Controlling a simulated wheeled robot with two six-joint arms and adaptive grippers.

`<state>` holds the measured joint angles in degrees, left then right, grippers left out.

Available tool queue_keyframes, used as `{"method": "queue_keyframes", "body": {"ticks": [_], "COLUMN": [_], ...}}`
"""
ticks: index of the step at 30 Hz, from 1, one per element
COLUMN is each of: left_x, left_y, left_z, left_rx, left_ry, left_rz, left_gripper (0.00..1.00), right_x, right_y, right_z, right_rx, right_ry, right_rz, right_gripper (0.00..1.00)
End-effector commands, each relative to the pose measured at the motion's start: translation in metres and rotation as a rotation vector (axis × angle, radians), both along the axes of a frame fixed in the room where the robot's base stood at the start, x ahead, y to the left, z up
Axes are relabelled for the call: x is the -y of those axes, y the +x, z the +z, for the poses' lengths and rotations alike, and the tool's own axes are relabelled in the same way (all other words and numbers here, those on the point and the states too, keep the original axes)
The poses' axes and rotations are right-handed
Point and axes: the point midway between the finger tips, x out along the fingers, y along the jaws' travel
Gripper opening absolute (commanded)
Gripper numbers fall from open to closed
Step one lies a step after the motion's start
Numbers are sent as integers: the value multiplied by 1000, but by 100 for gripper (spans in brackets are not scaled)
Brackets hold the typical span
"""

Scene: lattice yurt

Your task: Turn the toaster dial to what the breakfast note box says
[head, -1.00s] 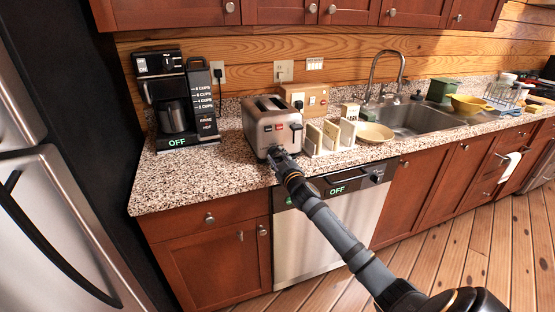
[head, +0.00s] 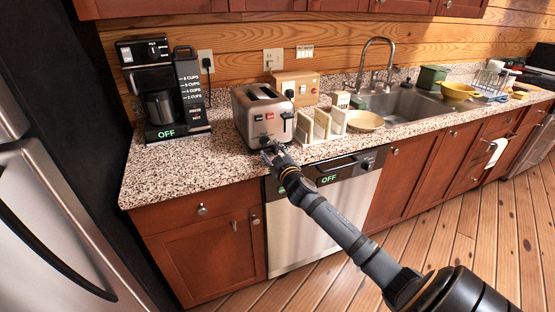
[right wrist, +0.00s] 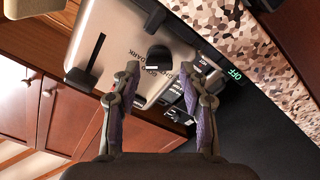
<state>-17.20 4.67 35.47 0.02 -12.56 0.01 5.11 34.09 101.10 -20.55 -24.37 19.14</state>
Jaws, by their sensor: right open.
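The silver toaster (head: 251,125) stands near the counter's front edge. Its black dial (right wrist: 159,57) shows in the right wrist view, with a white mark on its edge and lettering around it, including "DARK". My right gripper (head: 268,153) is at the toaster's front, low down. In the right wrist view, its open fingers (right wrist: 160,72) point at the dial, one tip on either side; I cannot tell whether they touch it. A small cream box (head: 341,99) with dark lettering stands behind the toast rack, perhaps the breakfast note box; its text is too small to read. My left gripper is out of view.
A black coffee maker (head: 157,100) stands left of the toaster. A cream rack (head: 322,124) and a pale bowl (head: 364,121) stand to its right, with a wooden box (head: 297,83) behind. A dishwasher (head: 318,215) is below; bare counter (head: 205,165) lies front left.

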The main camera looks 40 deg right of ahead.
Motion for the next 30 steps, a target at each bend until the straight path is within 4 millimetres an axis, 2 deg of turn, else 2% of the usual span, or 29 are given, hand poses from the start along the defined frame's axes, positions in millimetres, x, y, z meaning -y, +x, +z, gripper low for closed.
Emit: {"method": "queue_keyframes", "body": {"ticks": [3, 6, 12, 17, 30], "left_x": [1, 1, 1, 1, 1], "left_y": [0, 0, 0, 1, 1], "left_z": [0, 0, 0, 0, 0], "left_rx": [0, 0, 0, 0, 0], "left_ry": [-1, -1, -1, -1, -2], "left_rz": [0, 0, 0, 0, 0], "left_gripper": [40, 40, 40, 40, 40], "right_x": [-7, -13, -19, -21, -21], "right_y": [-31, -53, -81, -87, -87], "right_z": [-2, -2, -1, 0, -1], "right_rx": [-7, -8, -5, -1, -1], "right_ry": [-11, -10, -6, 0, 1], "right_rz": [3, 4, 1, 0, -1], "right_gripper": [44, 44, 44, 44, 44]}}
